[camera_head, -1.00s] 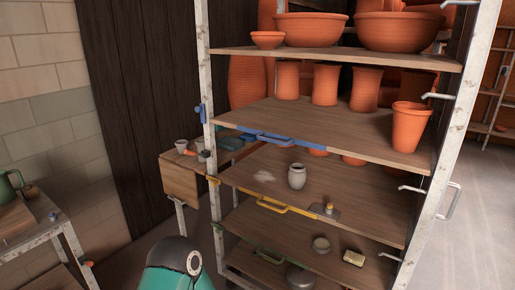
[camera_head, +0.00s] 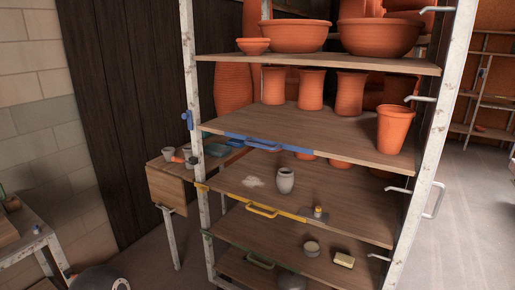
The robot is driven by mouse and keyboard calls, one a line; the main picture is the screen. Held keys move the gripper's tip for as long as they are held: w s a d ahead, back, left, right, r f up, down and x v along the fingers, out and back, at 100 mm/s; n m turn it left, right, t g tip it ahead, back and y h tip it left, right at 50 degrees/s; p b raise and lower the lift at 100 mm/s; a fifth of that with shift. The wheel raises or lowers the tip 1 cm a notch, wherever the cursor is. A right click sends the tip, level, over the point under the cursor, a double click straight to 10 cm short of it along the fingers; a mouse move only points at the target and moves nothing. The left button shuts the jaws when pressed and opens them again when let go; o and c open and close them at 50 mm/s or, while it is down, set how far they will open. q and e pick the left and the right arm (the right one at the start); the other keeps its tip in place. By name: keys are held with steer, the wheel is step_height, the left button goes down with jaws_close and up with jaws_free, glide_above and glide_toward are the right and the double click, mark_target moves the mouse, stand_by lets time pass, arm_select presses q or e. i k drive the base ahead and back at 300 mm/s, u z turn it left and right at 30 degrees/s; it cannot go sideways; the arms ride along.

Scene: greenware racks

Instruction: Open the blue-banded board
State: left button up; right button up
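The blue-banded board (camera_head: 340,138) is a wooden shelf in the rack, second from the top of those in view. Its front edge has a blue band with a blue handle (camera_head: 264,148) on the left half. The board looks level with the rack front. A blue latch-like piece (camera_head: 187,120) sits on the left front post beside it. Tall terracotta pots (camera_head: 311,92) stand along the back and another terracotta pot (camera_head: 393,128) stands at the right front. Neither gripper shows; a dark rounded part of mine is at the bottom left.
A yellow-banded board (camera_head: 300,203) below holds a grey jar (camera_head: 285,180). A lower board (camera_head: 270,232) has a green handle. Bowls (camera_head: 292,36) fill the top shelf. A small wooden table (camera_head: 168,188) stands left of the rack. Floor on the right is open.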

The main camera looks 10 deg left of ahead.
mark_target(345, 132)
steer(key=u, duration=0.1)
steer(key=i, duration=1)
steer(key=z, duration=0.1)
